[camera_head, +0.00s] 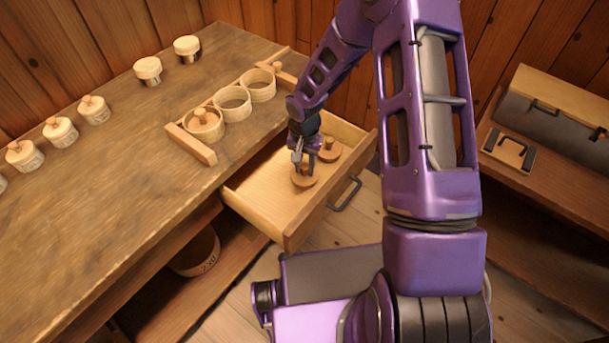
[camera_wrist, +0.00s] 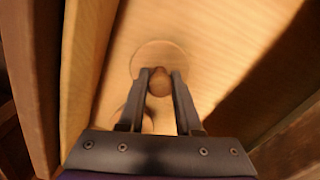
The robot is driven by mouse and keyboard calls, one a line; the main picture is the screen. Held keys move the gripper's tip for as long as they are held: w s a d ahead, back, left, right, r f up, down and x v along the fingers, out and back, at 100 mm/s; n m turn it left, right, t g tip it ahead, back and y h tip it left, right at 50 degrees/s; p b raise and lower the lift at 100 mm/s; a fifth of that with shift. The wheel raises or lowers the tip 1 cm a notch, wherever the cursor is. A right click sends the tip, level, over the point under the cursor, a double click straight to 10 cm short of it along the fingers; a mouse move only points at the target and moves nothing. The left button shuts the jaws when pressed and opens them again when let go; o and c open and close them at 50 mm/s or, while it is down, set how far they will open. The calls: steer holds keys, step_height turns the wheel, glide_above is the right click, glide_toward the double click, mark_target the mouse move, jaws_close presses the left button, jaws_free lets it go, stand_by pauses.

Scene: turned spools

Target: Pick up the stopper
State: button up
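The stopper is a round wooden disc (camera_head: 303,182) with a small knob on top, inside the open drawer. It also shows in the wrist view (camera_wrist: 149,52), with its knob between my fingertips. My gripper (camera_head: 304,169) points down over it. In the wrist view my gripper (camera_wrist: 160,80) has one finger on each side of the knob, and the knob fills the gap. The disc looks to be at or close to the drawer floor; I cannot tell if it is lifted.
A second knobbed disc (camera_head: 328,150) lies close behind in the open drawer (camera_head: 251,189). On the bench, a rack holds three wooden rings (camera_head: 232,103), one with a knobbed lid (camera_head: 204,121). Several lidded pots stand along the bench's left. The drawer walls are close around my gripper.

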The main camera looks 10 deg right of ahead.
jaws_close()
steer(key=shift+r, duration=0.15)
